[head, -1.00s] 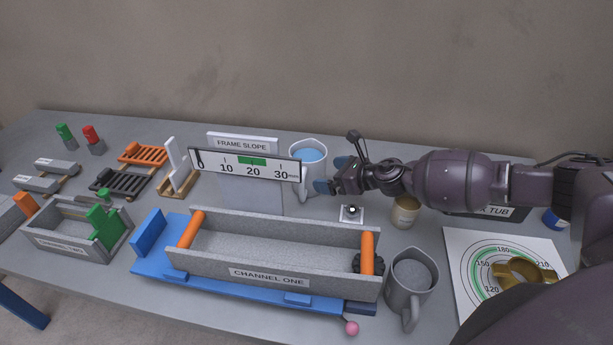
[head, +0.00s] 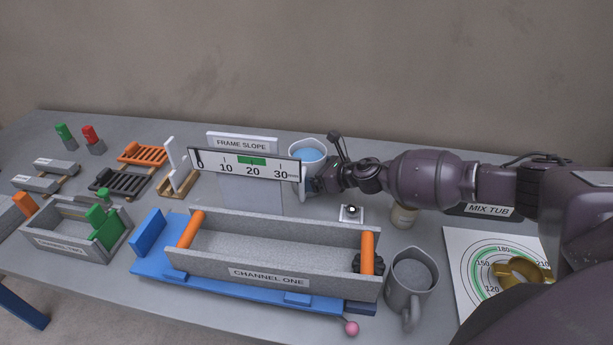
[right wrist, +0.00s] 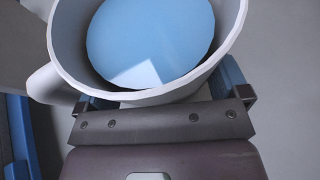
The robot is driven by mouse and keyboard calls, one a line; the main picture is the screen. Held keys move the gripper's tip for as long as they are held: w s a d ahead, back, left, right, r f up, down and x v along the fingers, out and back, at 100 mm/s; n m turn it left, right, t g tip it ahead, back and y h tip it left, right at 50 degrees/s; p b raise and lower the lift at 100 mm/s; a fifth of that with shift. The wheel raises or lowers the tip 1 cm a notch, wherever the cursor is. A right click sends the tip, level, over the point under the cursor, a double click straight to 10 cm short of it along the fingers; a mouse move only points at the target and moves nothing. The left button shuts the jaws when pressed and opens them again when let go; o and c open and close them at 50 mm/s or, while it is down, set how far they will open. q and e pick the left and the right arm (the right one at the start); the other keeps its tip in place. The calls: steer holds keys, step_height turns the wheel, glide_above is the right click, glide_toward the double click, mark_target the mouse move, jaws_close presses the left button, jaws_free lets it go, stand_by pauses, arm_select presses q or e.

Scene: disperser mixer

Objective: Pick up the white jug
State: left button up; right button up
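The white jug (head: 308,155) with blue liquid stands upright at the back of the table, partly behind the scale sign. My right gripper (head: 313,186) is at its right side, low against the body. In the right wrist view, the jug (right wrist: 70,45) fills the top, with its handle at the left. The blue fingers of my right gripper stand apart, one on each side of the jug; the rim hides part of them. They look open, and I cannot see whether they touch the wall. My left gripper is not in view.
The scale sign (head: 244,164) stands just left of the jug. The grey channel (head: 270,245) on its blue base lies in front. A beige cup (head: 404,216) is under my right forearm, and a grey jug (head: 410,285) stands at front right.

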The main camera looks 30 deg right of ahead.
steer(key=shift+r, duration=0.1)
steer(key=shift+r+p, duration=2.75)
steer(key=shift+r, duration=7.2)
steer(key=o, duration=0.4)
steer(key=c, duration=0.4)
steer(key=shift+c, duration=0.2)
